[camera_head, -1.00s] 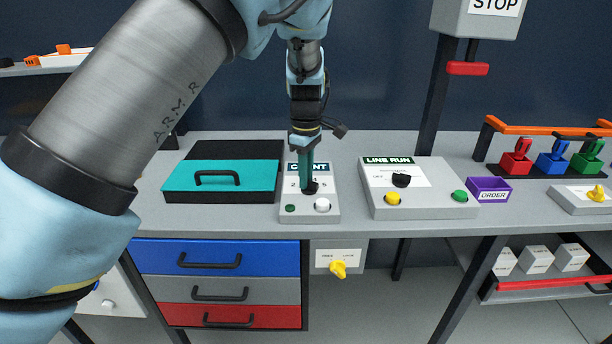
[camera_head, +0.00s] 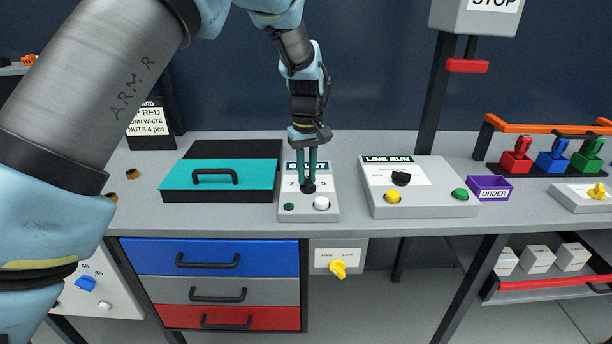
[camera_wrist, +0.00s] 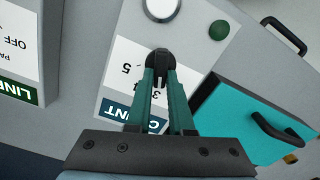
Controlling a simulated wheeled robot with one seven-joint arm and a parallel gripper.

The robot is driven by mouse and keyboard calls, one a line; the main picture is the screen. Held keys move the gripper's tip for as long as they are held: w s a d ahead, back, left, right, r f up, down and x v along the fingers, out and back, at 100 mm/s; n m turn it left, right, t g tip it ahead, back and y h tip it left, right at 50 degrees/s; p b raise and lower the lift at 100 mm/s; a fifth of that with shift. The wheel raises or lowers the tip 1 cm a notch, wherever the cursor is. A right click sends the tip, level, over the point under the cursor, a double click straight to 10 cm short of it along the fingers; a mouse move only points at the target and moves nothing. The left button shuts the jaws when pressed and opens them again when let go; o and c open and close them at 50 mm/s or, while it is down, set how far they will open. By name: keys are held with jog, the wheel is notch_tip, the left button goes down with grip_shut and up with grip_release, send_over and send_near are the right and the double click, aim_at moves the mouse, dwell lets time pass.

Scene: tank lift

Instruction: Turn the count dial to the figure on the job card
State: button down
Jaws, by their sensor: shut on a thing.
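Figures 3, 4 and 5 show in the wrist view; the fingers hide part of the scale. I cannot tell which figure the dial points at. The job card (camera_head: 150,122) stands at the back left, partly cut off by my arm; its last line reads "NUTS 4 pcs".
A teal-lidded box (camera_head: 219,180) stands close left of the count box. The LINE RUN panel (camera_head: 430,205) stands to its right, then a purple ORDER tray (camera_head: 490,188). A white button (camera_head: 321,203) and a green button (camera_head: 289,207) sit just in front of the dial.

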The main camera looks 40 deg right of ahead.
aim_at(309, 178)
jog(key=m, duration=0.3)
jog(key=shift+d+m+b, duration=0.15)
jog(key=shift+m+b, duration=0.15)
jog(key=shift+m, duration=0.1)
jog(key=shift+s+d+m, duration=0.1)
jog(key=shift+s+m, duration=0.05)
jog(key=shift+m, duration=1.75)
jog(key=c, duration=0.8)
grip_release()
jog(key=shift+r, duration=0.1)
notch_tip(309, 178, up, 11)
jog(key=b, duration=0.3)
jog(key=shift+f, duration=0.2)
